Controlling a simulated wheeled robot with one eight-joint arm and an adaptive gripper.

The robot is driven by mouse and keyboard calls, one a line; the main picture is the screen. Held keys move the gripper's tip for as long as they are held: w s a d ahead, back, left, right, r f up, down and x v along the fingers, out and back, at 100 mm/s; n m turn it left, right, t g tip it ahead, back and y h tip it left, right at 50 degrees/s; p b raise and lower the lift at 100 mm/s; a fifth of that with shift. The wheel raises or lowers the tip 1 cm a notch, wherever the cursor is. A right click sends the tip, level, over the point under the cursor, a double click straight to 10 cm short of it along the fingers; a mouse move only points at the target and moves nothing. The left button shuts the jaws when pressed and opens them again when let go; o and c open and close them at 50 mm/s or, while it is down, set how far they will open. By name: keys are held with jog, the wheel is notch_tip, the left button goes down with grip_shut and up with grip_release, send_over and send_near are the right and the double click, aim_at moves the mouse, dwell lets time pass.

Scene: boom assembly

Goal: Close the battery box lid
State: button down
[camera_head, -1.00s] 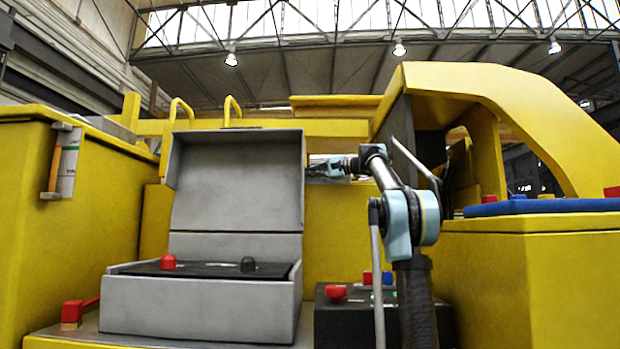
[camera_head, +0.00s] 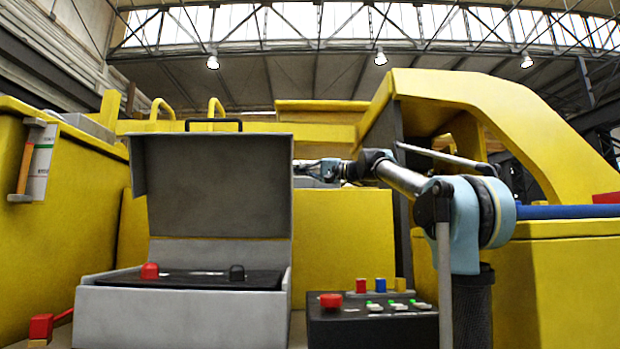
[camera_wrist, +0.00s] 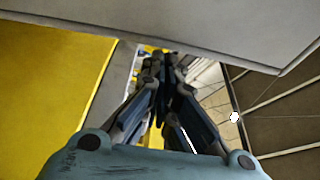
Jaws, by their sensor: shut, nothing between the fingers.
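The grey battery box (camera_head: 180,318) stands on the left of the head view. Its lid (camera_head: 215,185) stands raised at the back, hinged open, with a black handle (camera_head: 213,121) showing above its top edge. Inside is a black battery top with a red terminal (camera_head: 149,271) and a dark terminal (camera_head: 237,272). My arm reaches from the right to the lid's right edge; my gripper is hidden behind the lid in that view. In the wrist view my gripper (camera_wrist: 165,62) is shut and empty. A grey panel, apparently the lid (camera_wrist: 200,25), lies close above the fingers; contact cannot be told.
A black control box (camera_head: 372,328) with coloured buttons stands right of the battery box. Yellow machine bodywork (camera_head: 345,235) rises behind and on both sides. A red-handled part (camera_head: 42,326) sits at the lower left. Space above the box is clear.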

jog(key=s+d+f+n+g+y, duration=0.2)
jog(key=s+f+n+g, duration=0.4)
jog(key=s+f+n, duration=1.2)
notch_tip(320, 180, down, 5)
jog(key=shift+s+d+r+n+g+y, duration=0.1)
jog(key=shift+s+d+n+g+y, duration=0.2)
jog(key=shift+s, duration=0.6)
jog(key=shift+a, duration=0.1)
jog(key=shift+d, duration=0.2)
jog(key=v, duration=0.7)
jog(key=shift+w, duration=0.2)
jog(key=shift+s+r, duration=0.1)
